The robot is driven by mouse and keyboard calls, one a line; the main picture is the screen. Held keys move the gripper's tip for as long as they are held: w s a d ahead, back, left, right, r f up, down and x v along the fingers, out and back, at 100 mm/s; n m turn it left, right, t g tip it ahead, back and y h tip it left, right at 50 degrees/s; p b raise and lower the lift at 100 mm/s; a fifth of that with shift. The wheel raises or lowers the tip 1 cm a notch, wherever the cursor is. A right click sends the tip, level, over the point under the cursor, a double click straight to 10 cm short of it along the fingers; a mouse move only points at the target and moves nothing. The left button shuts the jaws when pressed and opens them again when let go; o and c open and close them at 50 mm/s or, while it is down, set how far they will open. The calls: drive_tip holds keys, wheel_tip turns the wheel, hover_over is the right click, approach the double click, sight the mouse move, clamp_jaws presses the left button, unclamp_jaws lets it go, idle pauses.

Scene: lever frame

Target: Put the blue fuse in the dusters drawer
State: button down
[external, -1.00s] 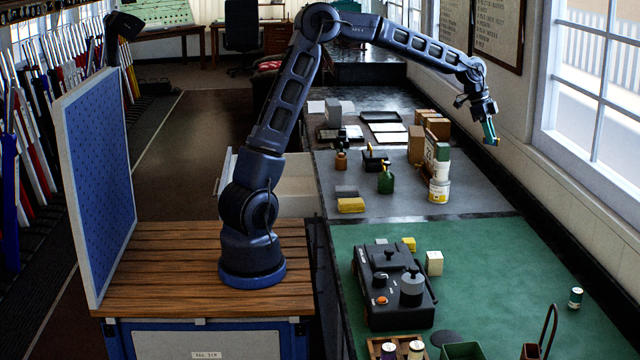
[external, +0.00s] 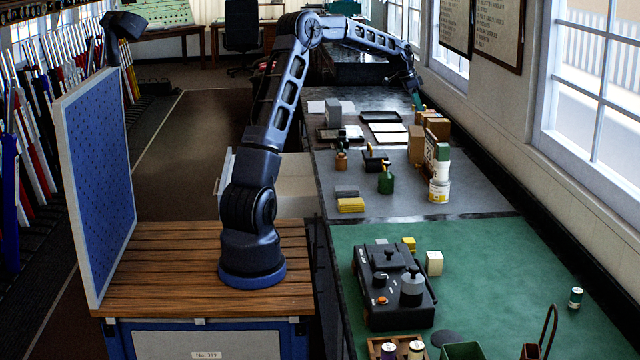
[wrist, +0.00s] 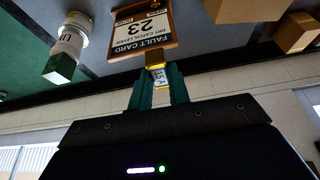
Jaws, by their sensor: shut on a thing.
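My gripper (external: 417,100) is raised over the far part of the bench in the external view. In the wrist view its teal fingers (wrist: 160,88) are shut on a small fuse (wrist: 159,76). The fuse has a pale label reading "15 A" and a brass-coloured end cap; its body colour is mostly hidden by the fingers. A pale drawer (external: 292,187) stands pulled out from the bench's left side, partly hidden behind my arm. I see no label on it and cannot tell what is in it.
A fault card stand marked 23 (wrist: 146,30), a white tub with a green top (external: 440,180) and brown boxes (external: 417,145) stand along the window side. A green oil can (external: 386,181) and yellow blocks (external: 350,205) are nearer. Free room shows on the green mat (external: 500,270).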

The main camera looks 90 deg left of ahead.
drive_tip(key=s+a+n, duration=0.2)
drive_tip(key=s+a, duration=0.8)
drive_tip(key=a, duration=0.2)
drive_tip(key=n+g+y, duration=0.1)
drive_tip(key=n+y, duration=0.2)
drive_tip(key=n, duration=0.4)
hover_over(283, 189)
drive_tip(key=d, duration=0.1)
drive_tip(key=f, duration=3)
drive_tip(key=s+f, duration=0.1)
drive_tip(key=f, duration=1.3)
drive_tip(key=shift+d+f, duration=0.1)
drive_tip(key=shift+f, duration=0.1)
drive_tip(key=shift+f, duration=0.15)
drive_tip(key=c, duration=1.3)
unclamp_jaws()
drive_tip(key=v, duration=1.2)
drive_tip(key=shift+w+d, duration=0.1)
drive_tip(key=shift+w, duration=0.1)
